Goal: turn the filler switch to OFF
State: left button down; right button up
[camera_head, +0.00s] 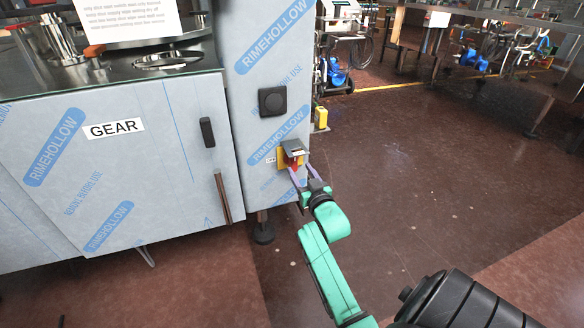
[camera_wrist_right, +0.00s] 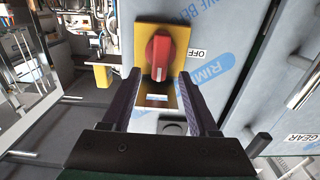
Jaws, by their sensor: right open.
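The filler switch is a red rotary knob (camera_wrist_right: 158,58) on a yellow plate (camera_wrist_right: 177,36). In the head view the red knob (camera_head: 295,164) and yellow plate (camera_head: 281,158) sit low on the film-wrapped cabinet column, under a grey cover. A small OFF label (camera_wrist_right: 198,54) is beside the plate in the wrist view. My right gripper (camera_head: 300,178) is at the switch. In the wrist view its two fingers (camera_wrist_right: 158,84) are apart, one on each side below the knob, with a gap between them; contact cannot be told. My left gripper is not in view.
The film-wrapped cabinet with a GEAR label (camera_head: 114,129) fills the left. A black square knob (camera_head: 272,101) is above the switch, and a dark handle (camera_head: 222,198) is on the cabinet door. Open brown floor (camera_head: 420,190) lies to the right; machines stand at the back.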

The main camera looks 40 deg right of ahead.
aim_at(295, 162)
jog(key=x, duration=0.5)
jog(key=shift+d+f+b, duration=0.1)
jog(key=shift+f+b, duration=0.05)
jog(key=shift+b, duration=0.25)
jog(key=shift+w, duration=0.25)
grip_shut()
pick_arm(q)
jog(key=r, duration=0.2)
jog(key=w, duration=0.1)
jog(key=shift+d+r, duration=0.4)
